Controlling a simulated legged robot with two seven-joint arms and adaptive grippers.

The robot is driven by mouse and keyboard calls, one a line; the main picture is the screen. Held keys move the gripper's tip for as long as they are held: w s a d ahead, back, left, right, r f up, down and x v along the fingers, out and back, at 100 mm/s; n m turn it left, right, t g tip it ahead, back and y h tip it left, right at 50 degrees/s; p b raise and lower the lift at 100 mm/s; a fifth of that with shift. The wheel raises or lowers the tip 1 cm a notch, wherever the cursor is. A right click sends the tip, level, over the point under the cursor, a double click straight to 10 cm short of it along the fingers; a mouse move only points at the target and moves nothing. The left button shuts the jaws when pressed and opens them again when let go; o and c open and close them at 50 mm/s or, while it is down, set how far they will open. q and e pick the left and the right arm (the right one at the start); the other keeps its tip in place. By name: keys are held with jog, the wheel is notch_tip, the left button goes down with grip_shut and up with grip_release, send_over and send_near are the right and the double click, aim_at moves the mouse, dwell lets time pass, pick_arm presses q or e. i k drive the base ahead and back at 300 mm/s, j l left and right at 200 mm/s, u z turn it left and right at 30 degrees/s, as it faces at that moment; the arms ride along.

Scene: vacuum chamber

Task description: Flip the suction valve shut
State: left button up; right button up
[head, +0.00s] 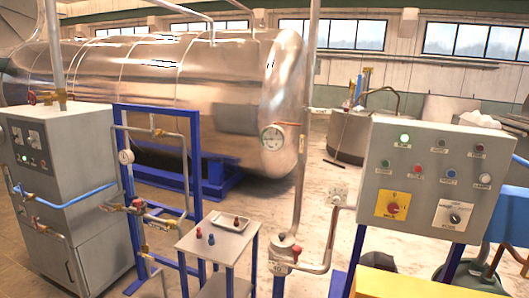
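Several valves show in the head view, and I cannot tell from their labels, too small to read, which is the suction valve. A brass valve with a red part (138,205) sits on the piping at the blue frame. A grey valve body with a red part (286,248) stands on the vertical pipe right of the small table. Another brass fitting (61,98) is on the pipe above the grey cabinet. The handle positions are too small to read. Neither of my grippers is in view.
A grey control panel (430,165) with a lit green lamp stands at right. A small table (222,252) holds a tray (228,222) and small coloured pieces. A blue frame (117,180) and grey cabinet (60,160) stand left. A large metal tank (190,80) lies behind.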

aim_at(302, 137)
jog(key=i+j+u, duration=0.2)
jog(key=i, duration=0.25)
jog(key=i+j+u, duration=0.15)
jog(key=i+j, duration=0.2)
jog(key=i, duration=0.15)
jog(key=i+j+u, duration=0.2)
jog(key=i, duration=0.3)
